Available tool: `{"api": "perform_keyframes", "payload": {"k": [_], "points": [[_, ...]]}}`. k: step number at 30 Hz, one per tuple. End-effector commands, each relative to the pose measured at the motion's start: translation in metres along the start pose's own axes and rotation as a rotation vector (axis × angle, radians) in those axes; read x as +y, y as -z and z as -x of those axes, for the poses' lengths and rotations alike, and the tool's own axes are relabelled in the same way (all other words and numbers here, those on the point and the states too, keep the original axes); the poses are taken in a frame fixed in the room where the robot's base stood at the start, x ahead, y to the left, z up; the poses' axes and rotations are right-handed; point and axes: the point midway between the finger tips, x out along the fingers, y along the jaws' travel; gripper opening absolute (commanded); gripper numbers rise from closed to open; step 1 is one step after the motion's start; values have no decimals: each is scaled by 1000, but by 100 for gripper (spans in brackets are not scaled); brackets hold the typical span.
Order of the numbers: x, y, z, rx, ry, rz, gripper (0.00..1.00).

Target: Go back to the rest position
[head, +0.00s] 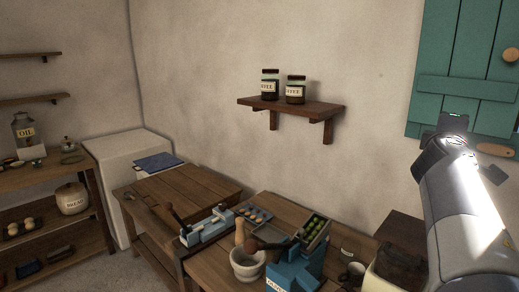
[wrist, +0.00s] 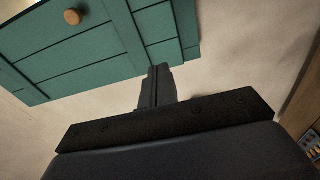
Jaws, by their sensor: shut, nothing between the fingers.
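My gripper (wrist: 158,72) shows in the wrist view with its dark fingers together and nothing between them. It is raised in free air, with a green cupboard (wrist: 100,45) beyond its fingertips. In the head view my arm rises at the right edge, in front of the wall below the green cupboard (head: 463,60). The fingers are not clear in that view. The gripper touches nothing that I can see.
A wall shelf (head: 290,105) with two labelled jars is left of my arm. A white cabinet (head: 130,150) stands further left.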

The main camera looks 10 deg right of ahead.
Motion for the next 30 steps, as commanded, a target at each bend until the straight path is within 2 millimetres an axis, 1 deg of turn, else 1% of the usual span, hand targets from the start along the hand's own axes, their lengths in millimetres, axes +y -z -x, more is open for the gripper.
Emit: {"api": "perform_keyframes", "payload": {"k": [3,9,15,25,30], "points": [[-1,14,4,-26,-1,2,0],[0,25,8,-69,-2,1,0],[0,29,10,-83,-2,2,0],[0,29,10,-82,-2,0,0],[-3,28,19,-77,-5,-19,0]]}}
